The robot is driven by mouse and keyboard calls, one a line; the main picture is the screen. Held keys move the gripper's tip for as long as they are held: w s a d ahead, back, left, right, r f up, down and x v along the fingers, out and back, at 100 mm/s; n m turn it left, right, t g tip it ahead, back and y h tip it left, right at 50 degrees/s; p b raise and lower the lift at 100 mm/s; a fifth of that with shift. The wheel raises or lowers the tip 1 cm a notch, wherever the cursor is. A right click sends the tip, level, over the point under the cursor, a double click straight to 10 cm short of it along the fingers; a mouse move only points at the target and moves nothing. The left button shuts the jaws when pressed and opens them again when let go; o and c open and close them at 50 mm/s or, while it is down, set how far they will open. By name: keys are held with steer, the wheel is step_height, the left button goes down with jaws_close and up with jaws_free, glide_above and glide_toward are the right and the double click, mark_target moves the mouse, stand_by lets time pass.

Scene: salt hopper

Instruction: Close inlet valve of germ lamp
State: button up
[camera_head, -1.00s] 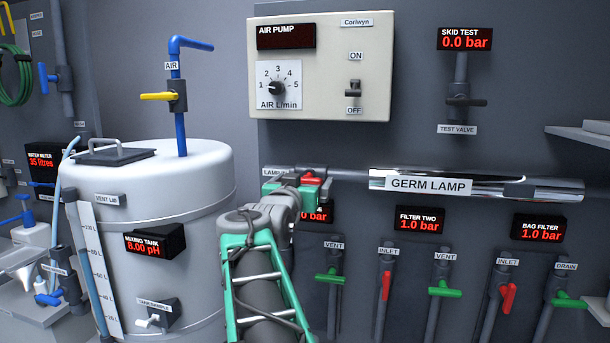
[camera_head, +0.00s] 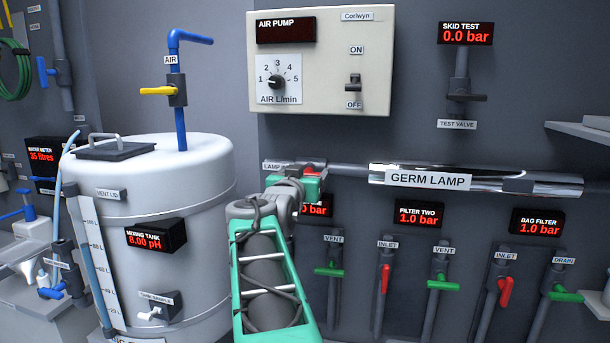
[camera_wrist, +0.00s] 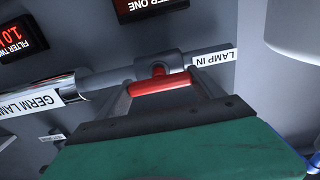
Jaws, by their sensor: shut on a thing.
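The germ lamp (camera_head: 428,181) is a shiny horizontal cylinder on the grey wall panel, with a pipe at its left end. The inlet valve sits on that pipe beside the "LAMP IN" label (camera_wrist: 214,57). Its red handle (camera_wrist: 160,84) lies roughly along the pipe in the wrist view. My gripper (camera_wrist: 163,88) is shut on the red handle, with a finger at each end of it. In the head view my gripper (camera_head: 308,180) covers most of the valve, and only a little red shows.
The mixing tank (camera_head: 150,230) stands left of my arm. Below the lamp are filter displays (camera_head: 422,216) and several red and green valve handles, with a green vent handle (camera_head: 330,272) close right of my arm. The air pump box (camera_head: 320,62) is above.

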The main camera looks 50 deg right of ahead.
steer(key=c, duration=0.3)
